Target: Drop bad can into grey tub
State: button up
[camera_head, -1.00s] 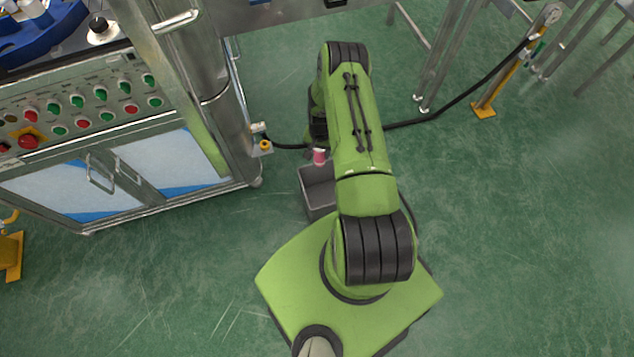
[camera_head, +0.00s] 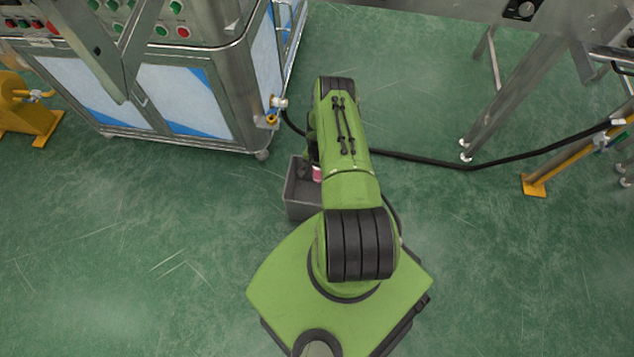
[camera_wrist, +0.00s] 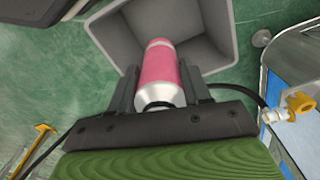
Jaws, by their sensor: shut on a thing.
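The bad can is a pink can with a silver end (camera_wrist: 159,68), and it sits between the two dark fingers of my gripper (camera_wrist: 158,88) in the wrist view. My gripper is shut on it. The grey tub (camera_wrist: 219,28) lies behind the can in that view, with the can in front of its opening. In the head view the tub (camera_head: 302,211) stands on the floor beside my base, and a small pink part of the can (camera_head: 317,173) shows at its right side. My arm hides most of the gripper and part of the tub there.
A steel machine cabinet (camera_head: 165,105) with buttons stands at the upper left. Green floor is clear at the left and right.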

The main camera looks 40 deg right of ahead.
notch_tip(320, 180, down, 5)
jog(key=b, duration=0.3)
jog(key=shift+r, duration=0.25)
jog(key=o, duration=1.1)
notch_tip(320, 180, up, 16)
jog(key=p, duration=0.6)
